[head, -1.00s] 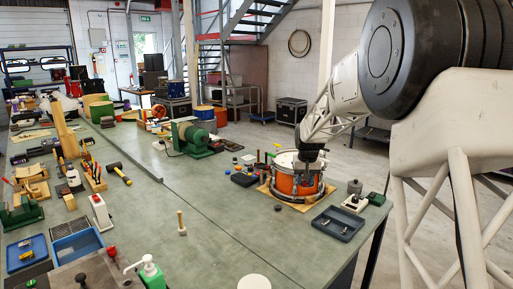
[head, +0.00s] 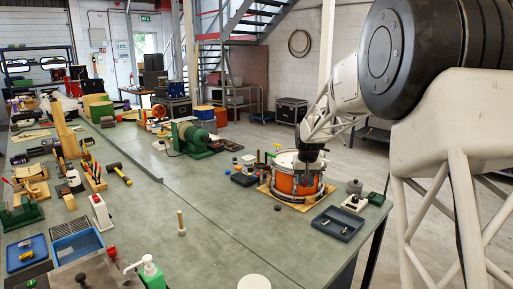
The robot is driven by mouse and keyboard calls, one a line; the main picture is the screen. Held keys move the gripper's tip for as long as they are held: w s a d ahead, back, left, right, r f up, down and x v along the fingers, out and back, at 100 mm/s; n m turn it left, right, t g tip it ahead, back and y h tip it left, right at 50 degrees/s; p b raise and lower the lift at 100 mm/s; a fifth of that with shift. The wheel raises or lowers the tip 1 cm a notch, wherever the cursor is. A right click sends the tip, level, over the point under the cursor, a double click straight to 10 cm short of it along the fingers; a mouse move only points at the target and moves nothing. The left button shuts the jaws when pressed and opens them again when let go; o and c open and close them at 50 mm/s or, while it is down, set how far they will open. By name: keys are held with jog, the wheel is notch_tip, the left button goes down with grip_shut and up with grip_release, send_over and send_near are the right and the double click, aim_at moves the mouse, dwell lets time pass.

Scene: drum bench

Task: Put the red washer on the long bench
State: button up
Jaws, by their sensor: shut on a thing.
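The long bench (head: 235,225) is the wide grey-green top running from the front to the far left. An orange drum (head: 285,185) with a pale head stands on a wooden board near its right edge. My gripper (head: 311,165) points down at the drum's right side, overlapping its rim in the picture. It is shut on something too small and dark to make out. I cannot pick out the red washer with certainty; the gripper or the drum may hide it.
A grey tray (head: 337,224) with small parts lies right of the drum. A black box (head: 244,179) and several small pieces lie to its left. A green machine (head: 192,137) stands behind. A wooden peg (head: 181,222) stands in the mostly clear middle.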

dwell(0.3)
jog(key=a+f+n, duration=0.1)
jog(key=a+f, duration=0.3)
jog(key=f, duration=0.1)
jog(key=w+a+f+n, duration=0.1)
jog(key=a+f+n, duration=0.1)
jog(key=a+f, duration=0.2)
jog(key=w+a+f+n, duration=0.1)
jog(key=a+f, duration=0.3)
jog(key=f, duration=0.3)
jog(key=shift+w+a+f+y, duration=0.15)
jog(key=shift+w+f+y, duration=0.05)
jog(key=shift+f+y, duration=0.1)
jog(key=shift+w, duration=0.1)
send_over(264, 206)
jog(key=s, duration=0.1)
jog(key=shift+s+f, duration=0.15)
jog(key=shift+f, duration=0.5)
jog(key=shift+w+f, duration=0.25)
jog(key=shift+w, duration=0.15)
jog(key=shift+f, duration=1.55)
jog(key=shift+f, duration=0.1)
